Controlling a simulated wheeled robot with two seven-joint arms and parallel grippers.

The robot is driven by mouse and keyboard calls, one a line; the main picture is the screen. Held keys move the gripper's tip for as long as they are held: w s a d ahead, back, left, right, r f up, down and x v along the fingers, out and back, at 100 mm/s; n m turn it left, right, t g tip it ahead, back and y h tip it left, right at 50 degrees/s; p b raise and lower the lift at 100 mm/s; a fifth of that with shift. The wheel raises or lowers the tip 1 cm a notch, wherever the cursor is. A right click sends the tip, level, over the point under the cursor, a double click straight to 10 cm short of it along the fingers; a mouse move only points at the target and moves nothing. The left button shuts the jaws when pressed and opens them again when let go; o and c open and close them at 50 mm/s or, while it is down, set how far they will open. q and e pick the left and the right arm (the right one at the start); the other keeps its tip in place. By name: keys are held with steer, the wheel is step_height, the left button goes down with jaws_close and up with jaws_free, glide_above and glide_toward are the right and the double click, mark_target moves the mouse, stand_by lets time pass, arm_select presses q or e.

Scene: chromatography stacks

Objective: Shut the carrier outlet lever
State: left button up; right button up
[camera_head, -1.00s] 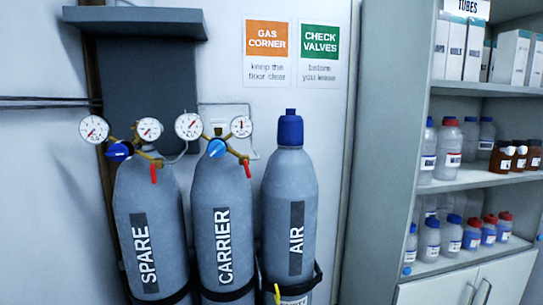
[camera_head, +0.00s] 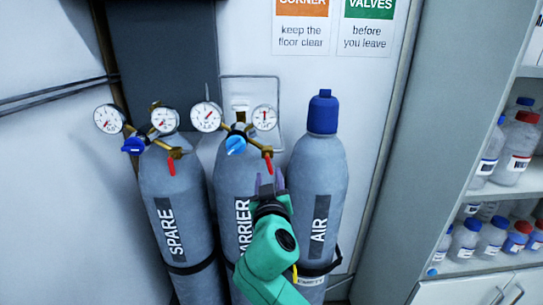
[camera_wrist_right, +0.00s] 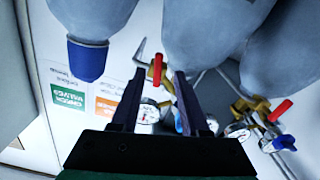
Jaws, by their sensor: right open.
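The carrier cylinder (camera_head: 229,177) is the middle of three grey gas cylinders, its label partly hidden by my right arm. Its brass regulator has two dials and a blue knob (camera_head: 236,145). The red carrier outlet lever (camera_head: 268,164) hangs down, slightly tilted, at the regulator's right end. My right gripper (camera_head: 267,183) is open just below the lever in the head view. In the right wrist view, the red lever (camera_wrist_right: 157,68) shows between the open fingertips (camera_wrist_right: 158,76); I cannot tell whether they touch it. My left gripper is not in view.
The spare cylinder (camera_head: 172,205) stands left with its own red lever (camera_head: 171,166) and blue knob (camera_head: 133,146). The air cylinder (camera_head: 321,165), blue-capped, stands close on the right. A bottle shelf (camera_head: 505,195) is farther right. Wall signs hang behind.

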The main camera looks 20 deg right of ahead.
mark_target(270, 164)
steer(key=p+x, duration=0.1)
steer(key=x, duration=0.3)
steer(key=p+x, duration=0.1)
steer(key=x, duration=0.3)
steer(key=shift+d+f, duration=0.2)
steer(key=shift+d, duration=0.05)
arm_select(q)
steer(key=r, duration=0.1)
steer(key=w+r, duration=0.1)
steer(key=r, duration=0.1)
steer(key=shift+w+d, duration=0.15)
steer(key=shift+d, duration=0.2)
arm_select(e)
steer(key=shift+a, duration=0.1)
jaws_close()
arm_select(q)
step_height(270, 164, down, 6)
steer(key=b, duration=0.5)
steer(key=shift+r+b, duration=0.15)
steer(key=shift+b, duration=0.2)
arm_select(e)
steer(key=m, duration=0.3)
steer(key=shift+a, duration=0.3)
jaws_free()
